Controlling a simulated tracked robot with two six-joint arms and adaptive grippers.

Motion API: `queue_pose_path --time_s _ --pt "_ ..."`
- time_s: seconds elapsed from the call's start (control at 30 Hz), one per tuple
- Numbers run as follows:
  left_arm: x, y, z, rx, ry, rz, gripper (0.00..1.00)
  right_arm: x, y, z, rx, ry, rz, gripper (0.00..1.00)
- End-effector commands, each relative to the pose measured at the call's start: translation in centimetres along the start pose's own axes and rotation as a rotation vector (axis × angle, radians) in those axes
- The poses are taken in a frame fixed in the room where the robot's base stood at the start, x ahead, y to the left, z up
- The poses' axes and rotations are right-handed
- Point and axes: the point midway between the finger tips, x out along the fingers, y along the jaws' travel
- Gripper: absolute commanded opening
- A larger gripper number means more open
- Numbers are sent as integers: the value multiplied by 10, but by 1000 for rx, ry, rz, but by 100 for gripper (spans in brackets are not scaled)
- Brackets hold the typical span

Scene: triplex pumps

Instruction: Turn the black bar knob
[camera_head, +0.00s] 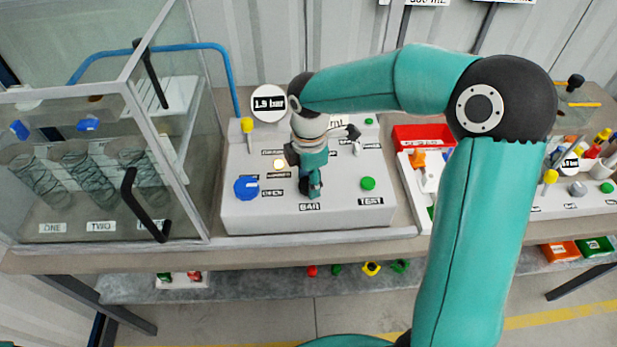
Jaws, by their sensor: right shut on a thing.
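The white control panel (340,212) stands on the bench in the middle of the head view. My right gripper (311,190) points down at the panel, above the label BAR. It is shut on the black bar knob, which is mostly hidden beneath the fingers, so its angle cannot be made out. A round gauge (268,103) reading 1.9 bar stands behind the panel. My left gripper is not in view.
A blue knob (246,188) sits left of the gripper and a green TEST button (368,184) right of it. A glass enclosure with a black handle (143,205) stands at left. A red tray (424,136) lies at right, partly behind my arm.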

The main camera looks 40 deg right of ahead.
Motion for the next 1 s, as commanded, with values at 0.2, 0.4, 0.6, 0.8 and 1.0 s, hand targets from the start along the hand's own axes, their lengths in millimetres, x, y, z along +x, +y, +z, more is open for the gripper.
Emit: queue_pose_path --time_s 0.2,0.4,0.6,0.8,1.0 --pt "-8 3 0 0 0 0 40 -5 4 0 -205 1 16 10" --pt "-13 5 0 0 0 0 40 -5 5 0 -395 -1 16 10" --pt "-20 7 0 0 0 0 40 -5 5 0 -584 -3 16 10" --pt "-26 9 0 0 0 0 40 -5 6 -1 -757 -4 16 10" --pt "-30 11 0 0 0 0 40 -5 6 -1 -886 -5 17 10"
